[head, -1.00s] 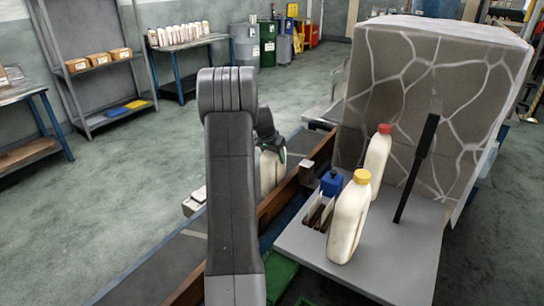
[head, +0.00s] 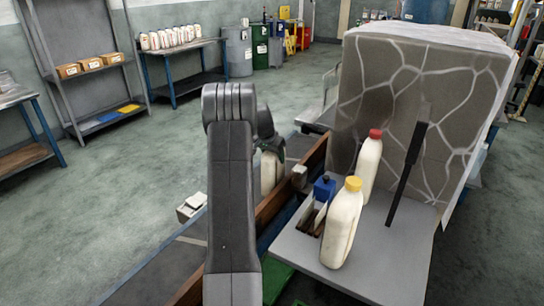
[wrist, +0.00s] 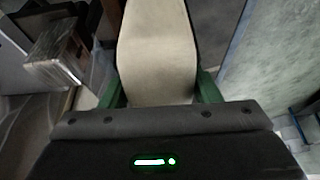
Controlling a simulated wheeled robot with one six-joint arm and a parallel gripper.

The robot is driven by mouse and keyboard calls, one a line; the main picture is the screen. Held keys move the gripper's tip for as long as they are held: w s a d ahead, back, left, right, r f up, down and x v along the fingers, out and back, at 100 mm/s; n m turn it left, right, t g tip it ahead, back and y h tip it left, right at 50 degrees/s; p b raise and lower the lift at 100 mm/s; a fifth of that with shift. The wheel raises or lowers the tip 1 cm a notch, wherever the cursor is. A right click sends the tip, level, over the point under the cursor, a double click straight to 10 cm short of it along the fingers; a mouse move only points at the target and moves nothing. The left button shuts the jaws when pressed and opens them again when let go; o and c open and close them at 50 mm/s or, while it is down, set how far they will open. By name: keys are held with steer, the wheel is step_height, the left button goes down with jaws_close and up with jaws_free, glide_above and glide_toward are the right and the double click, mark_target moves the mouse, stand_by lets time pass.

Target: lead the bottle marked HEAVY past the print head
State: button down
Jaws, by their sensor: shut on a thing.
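My gripper (wrist: 160,92) is shut on a cream bottle (wrist: 157,45), with one green finger on each side of it. In the head view the same bottle (head: 268,174) stands upright beyond my arm, beside the brown rail of the conveyor, its cap hidden by my wrist. No HEAVY mark can be read on it. A small white and grey box (head: 192,207) at the conveyor's left edge may be the print head. A small white block (head: 299,174) sits on the brown rail to the right of the bottle.
A grey table (head: 387,275) at right holds a yellow-capped bottle (head: 342,230), a red-capped bottle (head: 369,165), a blue-topped item (head: 324,188) and a leaning black bar (head: 404,180). A large grey veined block (head: 430,90) stands behind. The floor at left is open.

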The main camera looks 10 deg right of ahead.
steer(key=shift+w+d+r+p, duration=0.1)
steer(key=shift+w+d+p, duration=0.75)
steer(key=shift+w+d, duration=0.55)
steer(key=shift+w, duration=0.1)
steer(key=shift+w+d+p, duration=1.15)
steer(key=shift+w+d, duration=0.25)
steer(key=shift+d, duration=0.1)
steer(key=w+a+r+p, duration=0.4)
steer(key=w+a+r, duration=0.1)
steer(key=r, duration=0.1)
